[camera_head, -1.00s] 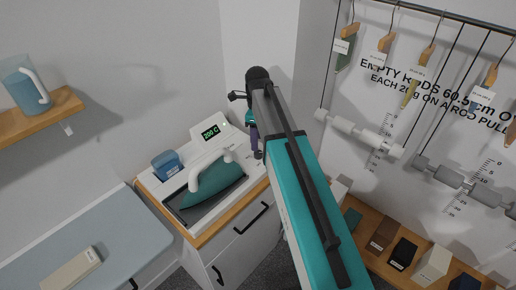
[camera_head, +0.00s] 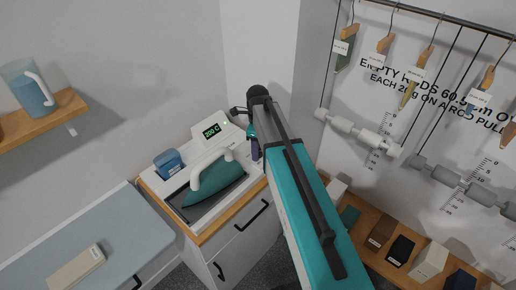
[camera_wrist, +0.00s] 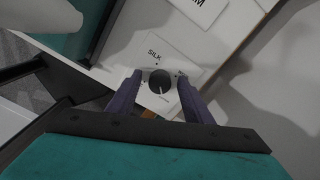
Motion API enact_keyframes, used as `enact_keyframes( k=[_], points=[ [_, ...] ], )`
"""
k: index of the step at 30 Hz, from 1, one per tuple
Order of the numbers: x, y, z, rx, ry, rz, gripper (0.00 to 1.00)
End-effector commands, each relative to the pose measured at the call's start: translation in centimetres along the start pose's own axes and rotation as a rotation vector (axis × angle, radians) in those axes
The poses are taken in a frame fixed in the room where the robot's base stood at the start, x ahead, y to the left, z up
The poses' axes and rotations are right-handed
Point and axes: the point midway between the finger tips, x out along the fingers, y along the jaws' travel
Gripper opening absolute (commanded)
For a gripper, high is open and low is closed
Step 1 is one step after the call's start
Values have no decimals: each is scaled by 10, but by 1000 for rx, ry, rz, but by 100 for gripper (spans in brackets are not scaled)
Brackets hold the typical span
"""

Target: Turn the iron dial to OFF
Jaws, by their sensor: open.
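The iron dial (camera_wrist: 160,82) is a dark round knob on a white plate. In the wrist view the word SILK shows above it; smaller marks around it are too small to read. My gripper (camera_wrist: 156,82) is open, its two purple fingers on either side of the dial; I cannot tell whether they touch it. In the head view my gripper (camera_head: 254,150) is at the right end of the iron's base, and the dial is hidden there. The teal iron (camera_head: 215,184) with a white handle rests on its white base. The display (camera_head: 211,130) reads 200 C.
A blue container (camera_head: 169,163) stands left of the iron on the cabinet (camera_head: 236,243). Hanging rods and hangers (camera_head: 425,60) are on the right, above a shelf of small boxes (camera_head: 402,250).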

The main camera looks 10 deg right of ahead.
Motion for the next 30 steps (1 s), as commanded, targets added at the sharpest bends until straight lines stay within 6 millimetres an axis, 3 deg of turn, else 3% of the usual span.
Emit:
enact_keyframes(
  k=[4,11,22,30],
  points=[
    [0,0,0,0,0,0,44],
    [0,0,-1,1,0,0,6],
    [0,-1,-2,-34,1,0,5],
    [1,-1,-2,-162,1,-1,5]
  ],
)
